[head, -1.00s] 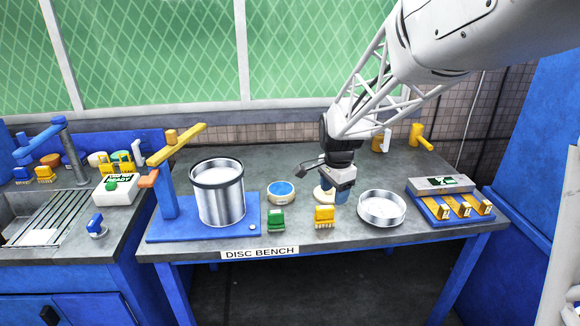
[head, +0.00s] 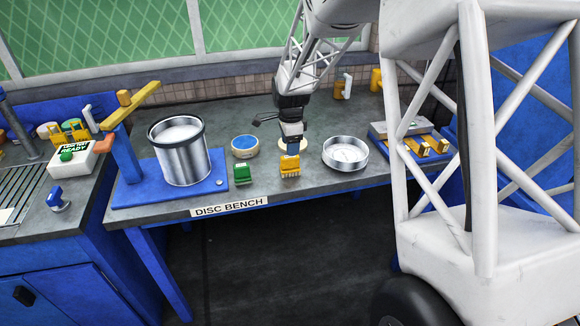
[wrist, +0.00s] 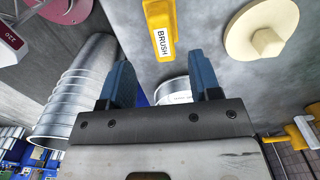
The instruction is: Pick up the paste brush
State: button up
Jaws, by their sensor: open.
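A yellow brush (head: 290,165) with pale bristles stands near the front edge of the bench in the head view. In the wrist view a yellow piece labelled BRUSH (wrist: 163,32) shows at the top, beyond the fingertips; I take it for the same brush. My gripper (head: 291,145) is just behind and above the brush in the head view. In the wrist view my gripper (wrist: 160,65) has its two blue fingers apart, with nothing held between them. The brush's lower part is not clear in the wrist view.
A metal pail (head: 182,155) stands left on a blue base. A green brush (head: 243,174), blue-topped tin (head: 244,146), pale disc (head: 303,146) and shallow metal dish (head: 346,154) are close around. My white lattice link covers the right side.

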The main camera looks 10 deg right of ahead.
aim_at(290, 161)
jog(key=shift+f, duration=1.25)
jog(key=shift+f, duration=0.1)
jog(key=shift+w+f, duration=0.15)
jog(key=shift+f, duration=2.4)
jog(key=c, duration=0.7)
jog(key=shift+c, duration=0.2)
jog(key=shift+r, duration=0.1)
